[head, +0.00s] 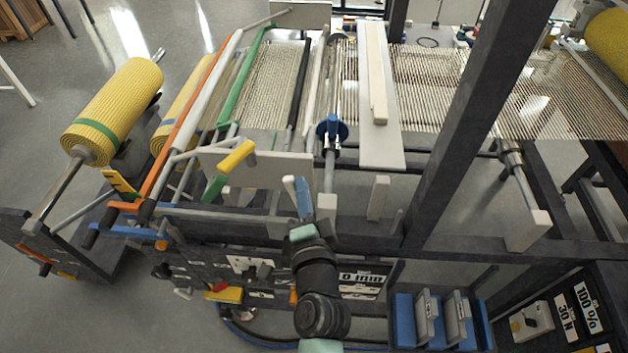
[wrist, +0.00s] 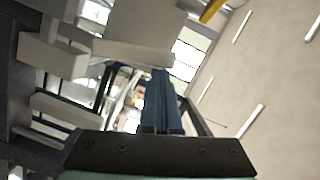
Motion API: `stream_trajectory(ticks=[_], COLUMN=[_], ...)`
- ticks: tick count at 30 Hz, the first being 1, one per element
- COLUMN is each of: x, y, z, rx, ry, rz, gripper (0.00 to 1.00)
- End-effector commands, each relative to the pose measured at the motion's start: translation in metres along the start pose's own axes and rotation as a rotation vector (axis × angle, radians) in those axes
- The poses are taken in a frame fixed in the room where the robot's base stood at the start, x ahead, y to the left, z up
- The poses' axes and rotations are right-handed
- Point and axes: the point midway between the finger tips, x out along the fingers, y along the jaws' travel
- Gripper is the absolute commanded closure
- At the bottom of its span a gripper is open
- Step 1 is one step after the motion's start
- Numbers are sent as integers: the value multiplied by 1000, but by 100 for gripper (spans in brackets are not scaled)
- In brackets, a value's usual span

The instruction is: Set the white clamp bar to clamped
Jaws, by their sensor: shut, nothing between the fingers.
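The white clamp bar appears to be the long pale bar (head: 207,96) at the left of the machine in the head view. It runs between an orange bar (head: 186,110) and a green bar (head: 247,75). I cannot tell its lever setting. My gripper (head: 302,185) has its blue fingers together and empty, pointing up at the machine's front edge, to the right of the bar and apart from it. In the wrist view the shut fingers (wrist: 161,85) reach up beside a pale block (wrist: 130,52). The clamp bar is not clearly identifiable there.
A green lever with a yellow grip (head: 236,157) stands left of my gripper. A pale upright block (head: 378,197) stands to its right, and a dark slanting post (head: 470,110) is farther right. Yellow rolls (head: 115,108) lie at the left. Floor at far left is open.

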Motion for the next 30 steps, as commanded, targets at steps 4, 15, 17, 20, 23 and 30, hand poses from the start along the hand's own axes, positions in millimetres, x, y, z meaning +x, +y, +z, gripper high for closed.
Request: stream_trajectory(ticks=[4, 15, 17, 20, 23, 30], x=[2, 4, 4, 5, 5, 5], y=[-7, -5, -5, -4, -4, -4], z=[9, 20, 21, 22, 22, 23], rx=[-109, -185, -185, -184, -184, -183], ry=[-7, -7, -7, -7, -7, -7], rz=[28, 48, 48, 48, 48, 48], gripper=[100, 100, 100, 100, 100, 100])
